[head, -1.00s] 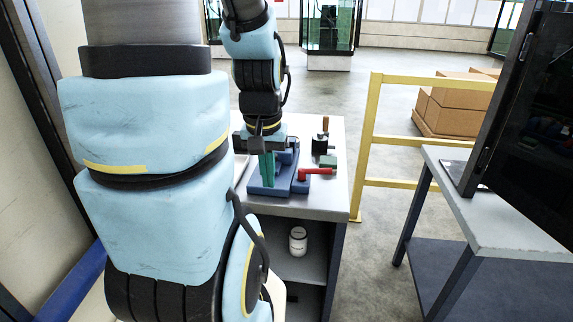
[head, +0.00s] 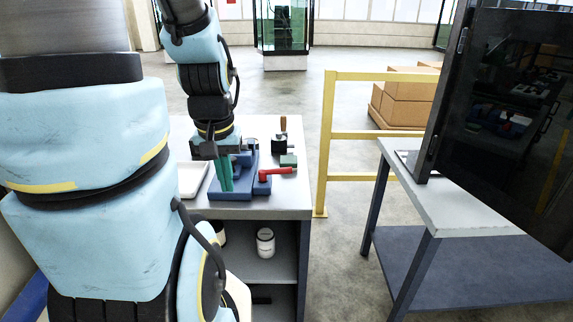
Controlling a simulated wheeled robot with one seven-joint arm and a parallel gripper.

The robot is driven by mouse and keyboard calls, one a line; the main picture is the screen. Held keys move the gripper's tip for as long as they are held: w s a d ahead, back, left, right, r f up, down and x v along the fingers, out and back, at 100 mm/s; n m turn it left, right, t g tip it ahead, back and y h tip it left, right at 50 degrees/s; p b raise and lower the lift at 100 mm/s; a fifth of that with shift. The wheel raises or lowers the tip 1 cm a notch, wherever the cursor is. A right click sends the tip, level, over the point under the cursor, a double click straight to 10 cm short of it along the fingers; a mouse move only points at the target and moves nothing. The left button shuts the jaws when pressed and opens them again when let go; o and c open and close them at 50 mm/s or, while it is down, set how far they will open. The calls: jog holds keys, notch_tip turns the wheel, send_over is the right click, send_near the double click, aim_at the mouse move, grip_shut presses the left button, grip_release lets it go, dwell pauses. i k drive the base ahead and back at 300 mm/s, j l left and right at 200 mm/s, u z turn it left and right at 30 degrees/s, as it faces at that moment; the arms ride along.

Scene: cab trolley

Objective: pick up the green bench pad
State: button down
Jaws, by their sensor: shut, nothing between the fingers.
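A small green block (head: 288,160), which looks like the green bench pad, lies on the trolley's grey top (head: 262,207) near its right edge, beside a black part. My gripper (head: 223,187) points down over the trolley, with its green fingers together and empty. The fingers are left of the green block and apart from it. They are in front of or over a blue vise-like fixture (head: 240,188); whether they touch it I cannot tell.
A red-handled tool (head: 274,173) lies between the fixture and the green block. A black tool with a wooden handle (head: 283,125) stands behind. A white tray (head: 192,179) is at left. A yellow rail (head: 327,140) and a grey table (head: 455,205) are to the right.

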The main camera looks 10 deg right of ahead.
aim_at(285, 161)
jog(key=k+u, duration=0.25)
jog(key=u, duration=0.15)
jog(key=k+u, duration=0.4)
jog(key=k+j+u, duration=0.15)
jog(key=u, duration=0.25)
